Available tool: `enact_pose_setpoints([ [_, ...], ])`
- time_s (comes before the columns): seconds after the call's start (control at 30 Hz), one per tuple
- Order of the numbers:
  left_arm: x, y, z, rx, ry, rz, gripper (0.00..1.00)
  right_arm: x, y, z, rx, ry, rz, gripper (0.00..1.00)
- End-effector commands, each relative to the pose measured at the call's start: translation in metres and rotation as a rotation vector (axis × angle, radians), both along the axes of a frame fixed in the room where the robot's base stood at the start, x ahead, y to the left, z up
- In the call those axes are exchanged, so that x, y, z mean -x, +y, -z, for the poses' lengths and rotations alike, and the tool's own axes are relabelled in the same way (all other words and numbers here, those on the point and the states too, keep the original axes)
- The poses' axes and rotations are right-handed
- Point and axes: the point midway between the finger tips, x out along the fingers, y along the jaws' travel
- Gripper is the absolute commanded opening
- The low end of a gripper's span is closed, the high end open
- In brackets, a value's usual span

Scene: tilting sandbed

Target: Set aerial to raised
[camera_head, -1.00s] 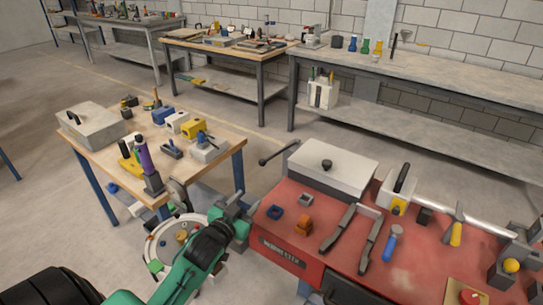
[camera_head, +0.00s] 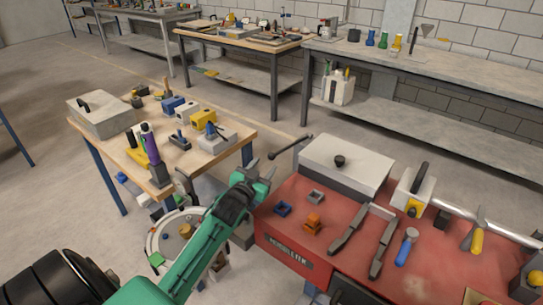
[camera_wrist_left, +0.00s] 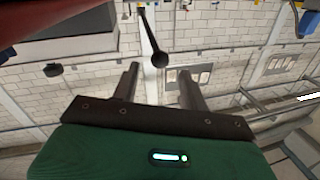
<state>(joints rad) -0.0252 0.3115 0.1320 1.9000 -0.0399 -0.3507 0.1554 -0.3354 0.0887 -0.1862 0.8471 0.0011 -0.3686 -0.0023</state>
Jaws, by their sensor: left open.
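The aerial appears to be a dark rod with a ball tip (camera_head: 290,149) sticking out left from the grey-white box (camera_head: 345,168) on the red bench. It slants, with the ball at its lower left end. In the left wrist view, the rod (camera_wrist_left: 152,35) comes down from the top and its ball is near the gap between the fingertips. My left gripper (camera_head: 262,169) is open and empty, just below and left of the ball, apart from it as far as I can tell. Its two fingers also show in the left wrist view (camera_wrist_left: 158,74). My right gripper is out of view.
The red bench (camera_head: 290,240) carries blue, grey and orange blocks, dark-handled tools and a blue-handled tool right of my gripper. A wooden table (camera_head: 225,155) with a grey case and coloured parts stands left. Concrete floor lies between them.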

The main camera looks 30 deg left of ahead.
Motion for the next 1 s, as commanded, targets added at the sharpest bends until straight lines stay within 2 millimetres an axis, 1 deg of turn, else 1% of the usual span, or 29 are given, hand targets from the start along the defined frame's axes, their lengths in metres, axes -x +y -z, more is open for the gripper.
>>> enact_pose_setpoints([
  [0.03, -0.01, 0.002, -0.002, -0.001, -0.001, -0.001, 0.44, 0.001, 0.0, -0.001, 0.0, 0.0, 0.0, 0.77],
  [0.1, -0.022, 0.004, -0.002, 0.0, -0.001, -0.001, 0.44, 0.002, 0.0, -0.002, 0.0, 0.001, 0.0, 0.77],
  [0.2, -0.037, 0.006, -0.002, -0.001, -0.001, 0.0, 0.44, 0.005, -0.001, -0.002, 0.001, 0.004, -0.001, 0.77],
  [0.33, -0.051, 0.008, -0.001, 0.0, -0.001, 0.0, 0.44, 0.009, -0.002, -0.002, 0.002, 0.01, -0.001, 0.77],
  [0.5, -0.06, 0.009, 0.0, -0.001, -0.001, 0.0, 0.44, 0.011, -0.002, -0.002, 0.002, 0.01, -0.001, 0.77],
  [0.77, -0.061, 0.009, 0.0, -0.001, -0.001, 0.0, 0.44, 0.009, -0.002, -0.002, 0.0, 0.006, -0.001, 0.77],
  [0.8, -0.061, 0.009, 0.0, -0.001, -0.001, 0.0, 0.42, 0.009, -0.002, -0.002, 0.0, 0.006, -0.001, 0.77],
  [0.87, -0.061, 0.009, 0.0, -0.001, 0.0, 0.0, 0.31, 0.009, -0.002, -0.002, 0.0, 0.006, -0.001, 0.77],
  [1.0, -0.061, 0.009, 0.0, -0.001, 0.0, 0.0, 0.03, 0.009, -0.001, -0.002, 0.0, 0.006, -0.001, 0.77],
])
